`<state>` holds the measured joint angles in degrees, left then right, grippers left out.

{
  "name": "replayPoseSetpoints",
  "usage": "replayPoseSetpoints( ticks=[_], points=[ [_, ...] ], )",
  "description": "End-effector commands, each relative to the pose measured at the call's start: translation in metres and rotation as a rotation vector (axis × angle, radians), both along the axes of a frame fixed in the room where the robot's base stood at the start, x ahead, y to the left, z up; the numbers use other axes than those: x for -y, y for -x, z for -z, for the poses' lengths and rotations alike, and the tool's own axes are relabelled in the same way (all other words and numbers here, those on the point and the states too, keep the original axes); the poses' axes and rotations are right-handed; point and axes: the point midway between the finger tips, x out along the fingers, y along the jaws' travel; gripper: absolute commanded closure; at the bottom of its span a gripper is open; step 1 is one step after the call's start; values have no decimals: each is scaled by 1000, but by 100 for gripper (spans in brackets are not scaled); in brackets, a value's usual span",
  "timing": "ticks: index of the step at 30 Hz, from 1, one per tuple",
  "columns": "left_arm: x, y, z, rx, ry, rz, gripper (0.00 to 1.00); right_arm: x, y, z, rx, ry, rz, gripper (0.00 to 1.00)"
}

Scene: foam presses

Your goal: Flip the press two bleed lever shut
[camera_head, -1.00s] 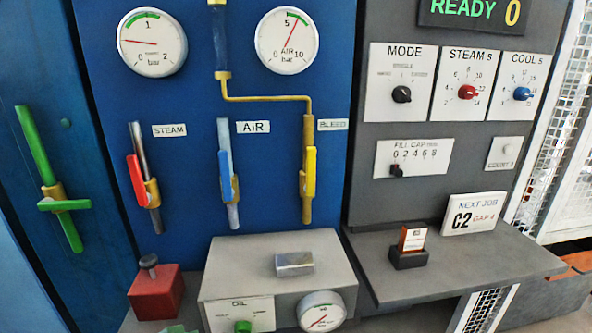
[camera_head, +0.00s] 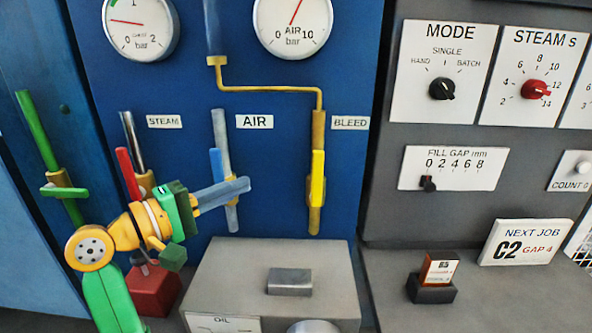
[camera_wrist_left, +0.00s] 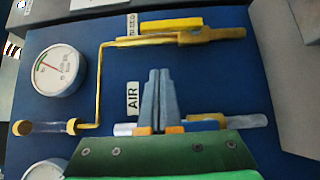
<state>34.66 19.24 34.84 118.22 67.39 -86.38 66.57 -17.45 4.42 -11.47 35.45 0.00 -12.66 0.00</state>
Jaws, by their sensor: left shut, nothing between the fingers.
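The yellow bleed lever (camera_head: 318,177) stands upright, in line with its brass pipe, below the BLEED label (camera_head: 350,122) in the head view. In the left wrist view the yellow lever (camera_wrist_left: 168,26) lies along its pipe near the top. My left gripper (camera_head: 246,186) is shut and empty, its grey fingers pointing right in front of the air pipe, left of the bleed lever and apart from it. In the left wrist view its closed fingers (camera_wrist_left: 160,85) point up toward the panel. My right gripper is not in view.
The blue air lever (camera_head: 216,170) and red steam lever (camera_head: 128,172) stand left of the bleed lever, near my arm. A grey box (camera_head: 240,262) juts out below. A shelf (camera_head: 385,285) with a card holder (camera_head: 432,290) lies to the right.

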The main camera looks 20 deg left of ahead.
Motion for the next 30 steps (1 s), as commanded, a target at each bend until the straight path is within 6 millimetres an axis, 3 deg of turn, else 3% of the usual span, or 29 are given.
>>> replayPoseSetpoints(
  ticks=[12, 19, 30],
  points=[
    [46, -76, -5, -3, 1, 3, 100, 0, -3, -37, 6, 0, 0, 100],
    [75, -83, -3, -2, -1, 2, 100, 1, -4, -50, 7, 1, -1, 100],
    [80, -85, 0, -2, -2, 0, 100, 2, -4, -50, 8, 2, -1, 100]
  ],
)
